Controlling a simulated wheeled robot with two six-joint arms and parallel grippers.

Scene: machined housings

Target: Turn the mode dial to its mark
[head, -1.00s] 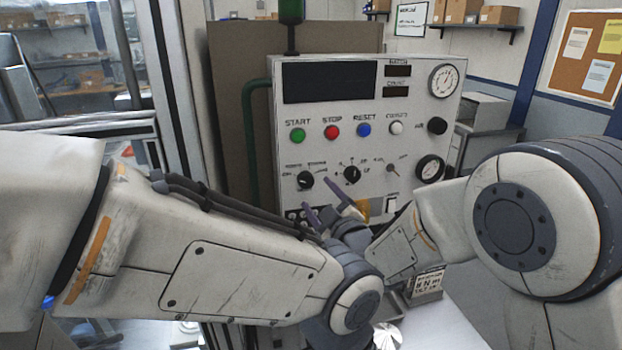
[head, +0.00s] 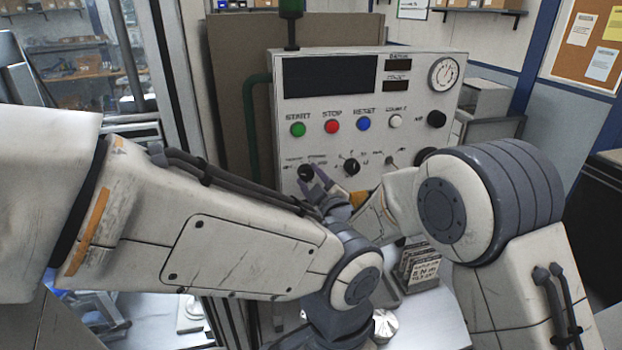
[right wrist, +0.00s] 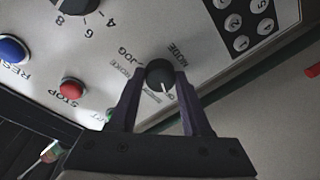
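The mode dial (right wrist: 160,73) is a round black knob on the light grey panel, with a white pointer line toward the bottom of the right wrist view. Printed labels ring it, including MODE and JOG; the mark is not clear. In the head view the dial (head: 305,172) is at the panel's lower left, partly behind my fingers. My right gripper (right wrist: 160,77) has its two purple fingers on either side of the dial, apparently with small gaps; it also shows in the head view (head: 313,178). My left arm crosses the lower left, its gripper out of view.
The panel (head: 440,115) also carries green, red and blue buttons, a second black dial (head: 351,167) and a gauge (head: 443,73). A keypad (right wrist: 240,22) lies near the mode dial.

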